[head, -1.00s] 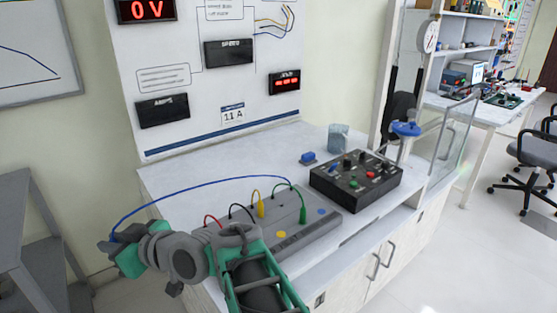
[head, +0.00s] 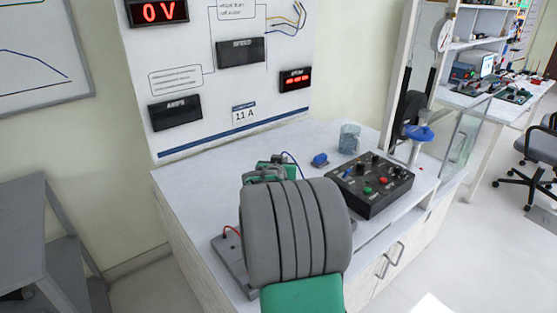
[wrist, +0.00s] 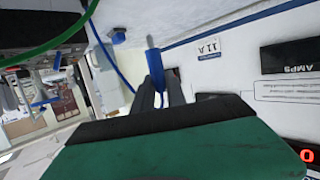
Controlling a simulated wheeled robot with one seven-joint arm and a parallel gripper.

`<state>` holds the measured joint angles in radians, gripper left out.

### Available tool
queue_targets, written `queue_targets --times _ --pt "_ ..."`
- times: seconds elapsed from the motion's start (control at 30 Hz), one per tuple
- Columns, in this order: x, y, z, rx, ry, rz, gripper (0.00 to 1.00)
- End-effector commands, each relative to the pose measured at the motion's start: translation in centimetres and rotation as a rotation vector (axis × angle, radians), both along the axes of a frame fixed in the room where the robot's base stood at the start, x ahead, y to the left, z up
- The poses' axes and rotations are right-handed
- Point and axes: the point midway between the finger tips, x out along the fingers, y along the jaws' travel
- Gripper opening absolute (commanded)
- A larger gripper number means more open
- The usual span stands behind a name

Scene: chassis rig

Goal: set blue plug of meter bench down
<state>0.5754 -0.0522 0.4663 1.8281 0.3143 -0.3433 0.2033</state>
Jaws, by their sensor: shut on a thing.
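The blue plug (wrist: 154,62) is between the fingertips of my gripper (wrist: 156,84) in the wrist view. The gripper is shut on it. Its blue cable (wrist: 108,58) runs up and left in that view, and a short loop of the cable (head: 292,159) shows in the head view. My arm hides the gripper and the plug in the head view. The grey meter bench (head: 231,262) is mostly hidden behind my arm; only its left end with a red lead (head: 227,230) shows. A green lead (wrist: 50,46) crosses the wrist view's upper left.
A black control box (head: 372,186) with knobs stands on the white worktop (head: 190,185). The wall panel (head: 215,80) rises at the back. The worktop's back left is bare.

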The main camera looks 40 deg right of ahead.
Motion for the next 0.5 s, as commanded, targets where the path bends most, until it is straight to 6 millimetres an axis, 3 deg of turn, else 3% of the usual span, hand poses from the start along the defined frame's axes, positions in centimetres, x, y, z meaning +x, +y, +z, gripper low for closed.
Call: queue_targets --times 0.03,0.1,0.27,0.37,0.5 --pt "-0.7 -2.2 0.7 0.001 0.003 -0.07 0.0" --pt "-2.0 -4.7 1.1 0.002 0.003 -0.158 0.0" --pt "-3.6 -7.6 1.4 0.001 0.002 -0.266 0.0" --pt "-2.4 -8.1 0.7 0.002 0.003 -0.276 0.0" --pt "1.3 -9.0 -1.1 0.002 0.005 -0.273 0.0"
